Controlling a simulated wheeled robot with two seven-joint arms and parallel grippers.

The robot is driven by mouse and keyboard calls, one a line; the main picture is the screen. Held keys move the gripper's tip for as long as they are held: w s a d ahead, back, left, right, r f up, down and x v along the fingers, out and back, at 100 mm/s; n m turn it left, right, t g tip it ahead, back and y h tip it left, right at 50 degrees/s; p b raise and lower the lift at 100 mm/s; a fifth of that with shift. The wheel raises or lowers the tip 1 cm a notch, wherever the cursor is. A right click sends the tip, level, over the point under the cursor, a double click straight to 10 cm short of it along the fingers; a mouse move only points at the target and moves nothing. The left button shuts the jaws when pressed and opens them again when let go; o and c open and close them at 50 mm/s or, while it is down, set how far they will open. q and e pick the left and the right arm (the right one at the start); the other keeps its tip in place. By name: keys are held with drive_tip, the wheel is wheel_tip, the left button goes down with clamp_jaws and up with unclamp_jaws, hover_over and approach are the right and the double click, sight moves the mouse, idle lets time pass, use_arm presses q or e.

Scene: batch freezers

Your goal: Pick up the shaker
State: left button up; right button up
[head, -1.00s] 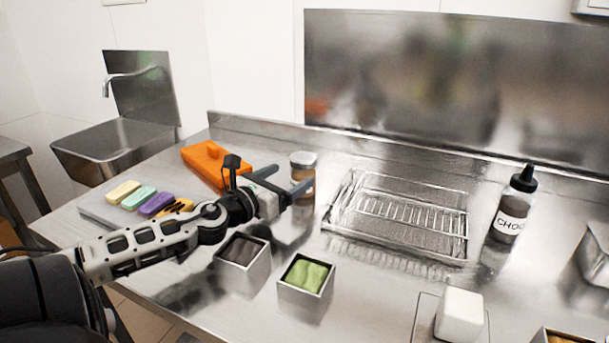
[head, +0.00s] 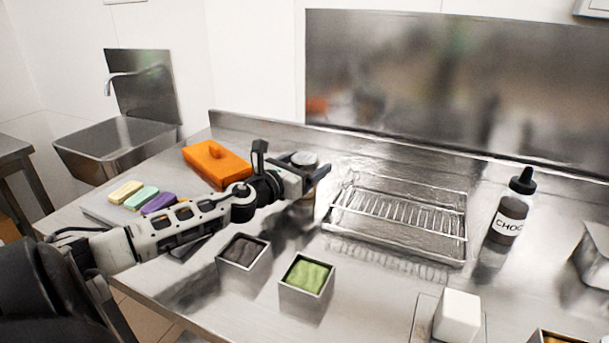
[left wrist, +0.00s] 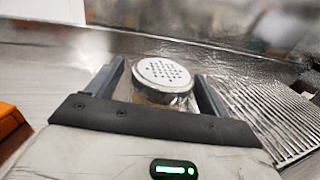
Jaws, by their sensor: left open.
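The shaker (left wrist: 163,75) has a round metal lid with small holes and stands upright on the steel counter. In the left wrist view it sits between the two fingers of my left gripper (left wrist: 160,85), near their tips. The fingers are apart, with a gap visible on the left side of the lid. In the head view my left gripper (head: 309,172) is over the shaker, and only its lid (head: 304,158) and a bit of its lower body show; the rest is hidden behind the gripper. My right gripper is not in view.
A wire rack on a tray (head: 398,222) stands just right of the shaker. An orange box (head: 217,163) lies to the left. Metal tubs with dark (head: 243,251) and green (head: 306,276) contents stand in front. A chocolate bottle (head: 511,207) and a white block (head: 458,315) are farther right.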

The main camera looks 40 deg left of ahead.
use_arm(q)
drive_tip(key=shift+c, duration=0.3)
drive_tip(key=c, duration=1)
drive_tip(key=shift+r, duration=0.1)
